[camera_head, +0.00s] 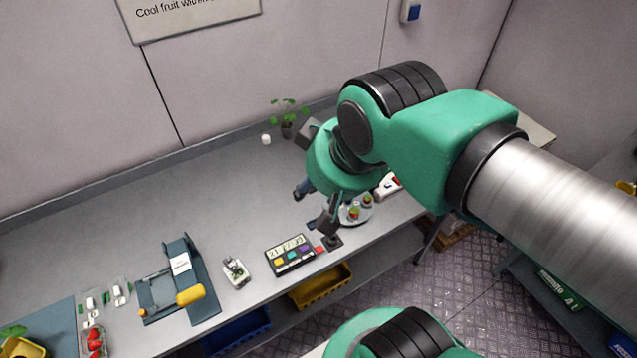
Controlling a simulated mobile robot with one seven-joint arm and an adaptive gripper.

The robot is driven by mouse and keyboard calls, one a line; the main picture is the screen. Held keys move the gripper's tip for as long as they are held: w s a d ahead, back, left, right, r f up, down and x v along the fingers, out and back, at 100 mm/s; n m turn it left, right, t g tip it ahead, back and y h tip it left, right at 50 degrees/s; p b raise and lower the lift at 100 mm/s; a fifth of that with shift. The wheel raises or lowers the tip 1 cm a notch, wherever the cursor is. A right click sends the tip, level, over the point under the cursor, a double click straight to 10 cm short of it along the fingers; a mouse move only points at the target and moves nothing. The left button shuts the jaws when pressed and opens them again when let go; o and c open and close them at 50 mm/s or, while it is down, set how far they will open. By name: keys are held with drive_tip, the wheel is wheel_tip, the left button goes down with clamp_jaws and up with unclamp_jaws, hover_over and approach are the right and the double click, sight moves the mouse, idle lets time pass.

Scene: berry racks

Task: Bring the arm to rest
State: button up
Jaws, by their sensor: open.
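My arm, green with black joints and a silver link, reaches in from the right over the right end of the grey bench (130,215). My gripper (311,209) points down toward the bench, with its dark fingers spread apart. I see nothing between the fingers. Just right of the gripper, a round pale plate (361,217) holds small red and green items and is partly hidden by the arm.
A scale with a display and coloured buttons (290,256), a small pale device (235,271), a blue press with a yellow handle (184,284) and red berries (96,342) stand on the bench. A potted plant (288,120) is behind. Yellow (321,287) and blue bins (237,332) sit below.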

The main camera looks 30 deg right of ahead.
wheel_tip(320, 180, down, 5)
drive_tip(key=b, duration=0.5)
drive_tip(key=shift+f, duration=0.1)
idle(1.3)
